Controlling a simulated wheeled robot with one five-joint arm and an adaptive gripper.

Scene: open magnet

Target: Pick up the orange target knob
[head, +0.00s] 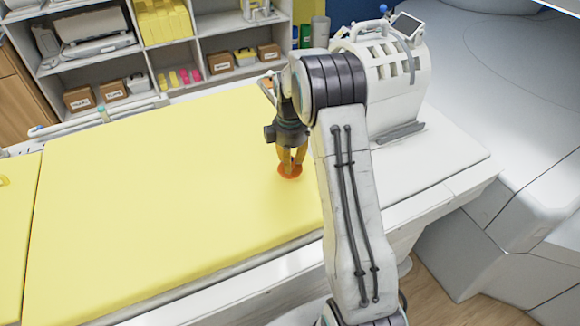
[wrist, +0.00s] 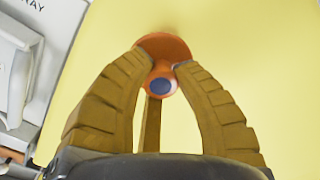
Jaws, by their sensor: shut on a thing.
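The orange target knob (head: 290,171) is at the right part of the yellow pad (head: 150,190) in the head view. In the wrist view the knob (wrist: 165,46) shows a round orange base and a small head with a dark blue spot. My gripper (head: 291,155) points down at it, and its tan fingers (wrist: 160,72) are closed on the knob's narrow head from both sides. The fingers hide part of the knob. I cannot tell whether its base touches the pad or is slightly above it.
A white device with a handle and screen (head: 392,75) stands on the white table end right of the pad. Shelves with boxes (head: 165,45) stand behind. A large white machine (head: 490,130) is at the right. The pad's left and middle are clear.

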